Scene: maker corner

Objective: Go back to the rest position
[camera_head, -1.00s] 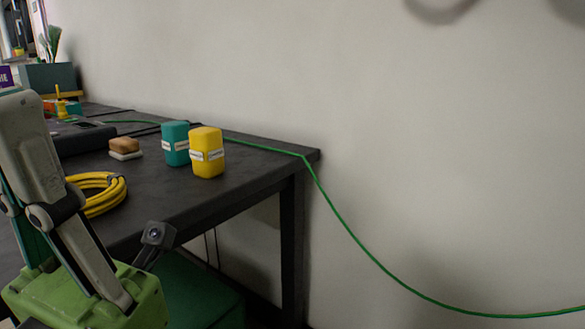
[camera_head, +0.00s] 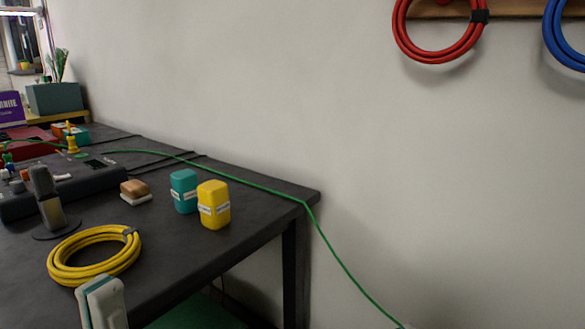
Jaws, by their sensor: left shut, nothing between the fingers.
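Only the tip of my left gripper (camera_head: 102,301) shows, pale grey with a teal edge, at the bottom left in front of the table's near edge. It is shut with nothing held; the rest of it is below the frame. My right gripper is not in view.
The dark table (camera_head: 165,246) bears a coiled yellow cable (camera_head: 65,272), a microphone (camera_head: 46,200), a brown-and-white block (camera_head: 134,190), a teal container (camera_head: 184,191) and a yellow container (camera_head: 214,206). A green cable (camera_head: 335,255) hangs off its right corner. Red (camera_head: 405,45) and blue (camera_head: 556,45) coils hang on the wall.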

